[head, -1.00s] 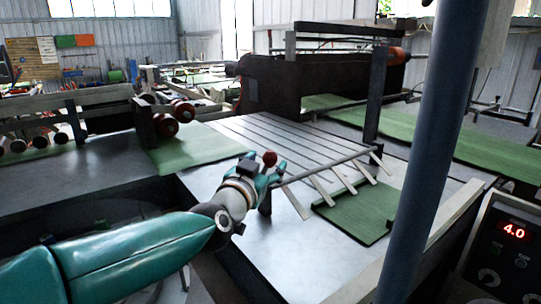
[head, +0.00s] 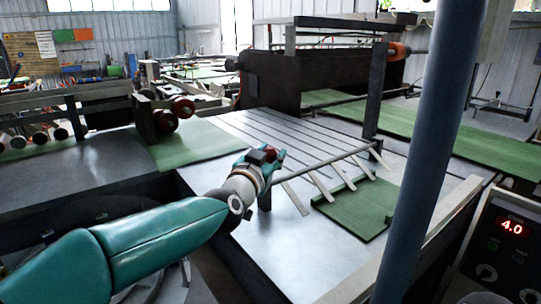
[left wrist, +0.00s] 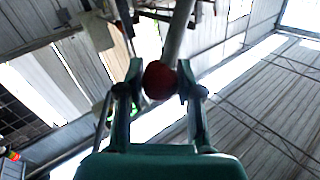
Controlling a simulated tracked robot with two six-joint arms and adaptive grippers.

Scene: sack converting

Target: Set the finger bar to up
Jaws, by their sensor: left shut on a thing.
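The finger bar (head: 325,162) is a grey rod across the table, with several pale flat fingers (head: 321,187) angled down toward the table top. A red knob (head: 271,152) is at the bar's near left end. My left gripper (head: 276,156) is teal and shut on this knob. In the left wrist view the red knob (left wrist: 159,80) sits between the two fingertips of the left gripper (left wrist: 160,82), with a grey rod running up from behind it. My right gripper is not in view.
A green sheet (head: 359,209) lies under and before the fingers. A blue-grey post (head: 432,150) stands at the right, near a control box (head: 508,245) reading 4.0. Red-ended rollers (head: 165,122) stand at the left. Slotted table (head: 275,140) behind the bar is clear.

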